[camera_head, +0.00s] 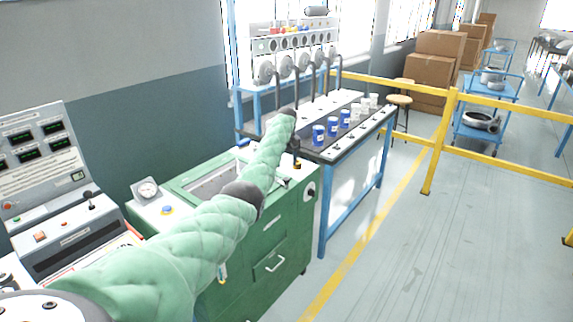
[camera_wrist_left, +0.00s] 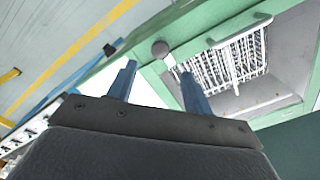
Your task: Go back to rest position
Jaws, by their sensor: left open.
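My left arm, in a quilted green sleeve, reaches from the lower left of the head view over a green cabinet (camera_head: 265,245). Its gripper (camera_head: 294,145) is small and dark there, near the cabinet's back right edge. In the left wrist view the two blue-grey fingers of the left gripper (camera_wrist_left: 158,82) stand apart with nothing between them. Beyond them lie the green cabinet rim and an open basin with a white wire basket (camera_wrist_left: 238,58) in it. My right gripper shows in neither view.
A bench (camera_head: 355,135) with blue and white cups (camera_head: 319,135) stands behind the cabinet. A control console (camera_head: 45,185) is at the left. A yellow railing (camera_head: 437,140) borders clear floor at the right. A blue cart (camera_head: 480,130) and cardboard boxes (camera_head: 430,72) stand beyond.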

